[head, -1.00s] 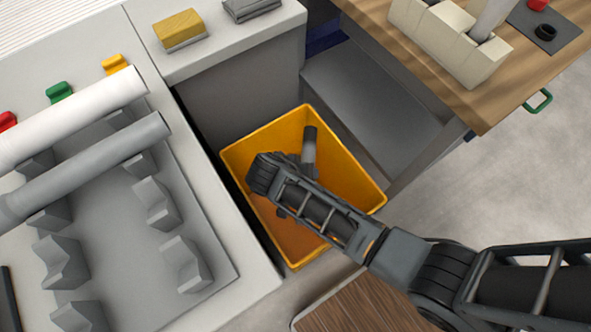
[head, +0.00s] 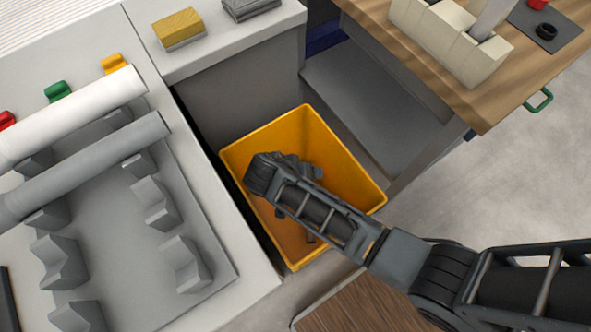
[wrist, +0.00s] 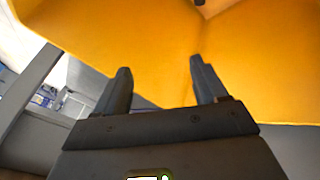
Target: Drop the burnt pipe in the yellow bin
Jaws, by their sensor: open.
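The yellow bin (head: 345,165) stands on the floor between the white bench and the wooden table. My gripper (wrist: 163,72) is open in the wrist view, with nothing between its fingers and the bin's yellow walls ahead. In the head view my gripper (head: 300,170) is inside the bin's opening, its fingertips hard to make out. A small dark grey piece, apparently the burnt pipe (head: 310,238), shows low in the bin beside my arm, which hides most of it. A dark spot at the top edge of the wrist view may be its end.
A white pipe (head: 75,115) and a grey pipe (head: 90,165) lie across grey cradles on the left bench, with several empty cradles nearby. A yellow sponge (head: 179,27) sits on the counter behind. The wooden table (head: 440,85) bounds the bin's right side.

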